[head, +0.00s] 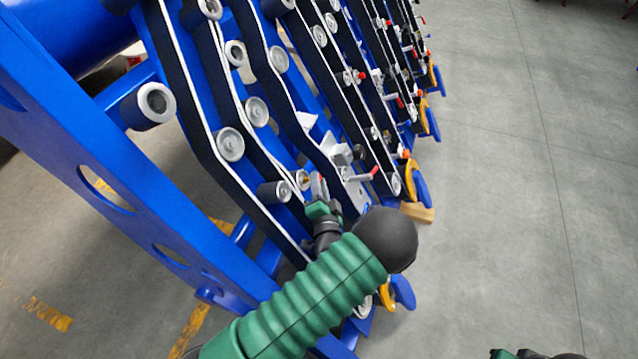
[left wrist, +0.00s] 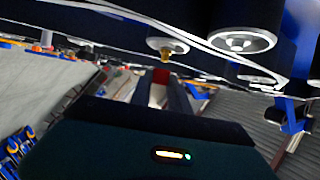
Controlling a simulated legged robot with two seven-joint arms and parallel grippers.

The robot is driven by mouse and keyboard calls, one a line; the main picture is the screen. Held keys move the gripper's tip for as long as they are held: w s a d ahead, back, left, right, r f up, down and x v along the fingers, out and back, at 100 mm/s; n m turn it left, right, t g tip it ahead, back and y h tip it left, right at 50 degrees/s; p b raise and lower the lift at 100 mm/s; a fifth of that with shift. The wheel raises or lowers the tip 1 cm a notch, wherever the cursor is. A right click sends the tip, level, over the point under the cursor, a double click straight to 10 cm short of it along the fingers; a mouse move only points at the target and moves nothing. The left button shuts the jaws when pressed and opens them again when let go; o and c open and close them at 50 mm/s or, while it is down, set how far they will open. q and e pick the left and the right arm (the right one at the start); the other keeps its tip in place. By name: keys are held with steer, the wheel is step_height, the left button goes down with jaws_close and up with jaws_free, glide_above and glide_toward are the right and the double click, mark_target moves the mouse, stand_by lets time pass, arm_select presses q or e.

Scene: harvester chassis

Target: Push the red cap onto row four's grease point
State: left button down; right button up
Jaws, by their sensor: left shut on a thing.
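The red cap (left wrist: 161,76) is between the fingertips of my left gripper (left wrist: 160,88), which is shut on it. In the left wrist view a brass fitting, seemingly the grease point (left wrist: 169,53), is just beyond and slightly right of the cap. I cannot tell whether they touch. In the head view my left gripper (head: 319,190) reaches in among the rows, close to a small brass-coloured spot (head: 302,180) beside a roller. The cap is mostly hidden there. Part of my right arm's end (head: 535,354) shows at the bottom edge; its fingers are not clear.
Blue row frames with dark belts and grey rollers (head: 230,144) crowd around my left gripper. A big blue beam (head: 120,180) stands at left. Other red-tipped parts (head: 368,174) lie farther along the rows. A wooden block (head: 417,213) is near. Grey floor at right is clear.

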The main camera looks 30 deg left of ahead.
arm_select(q)
steer(key=shift+s+a+f+b, duration=0.1)
steer(key=shift+a+f+b, duration=0.2)
steer(key=shift+a, duration=0.2)
steer(key=shift+s+a+f+b, duration=0.1)
steer(key=shift+a+f+b, duration=0.15)
steer(key=shift+a, duration=0.2)
stand_by(0.3)
steer(key=c, duration=1.2)
jaws_free()
steer(key=shift+o, duration=0.2)
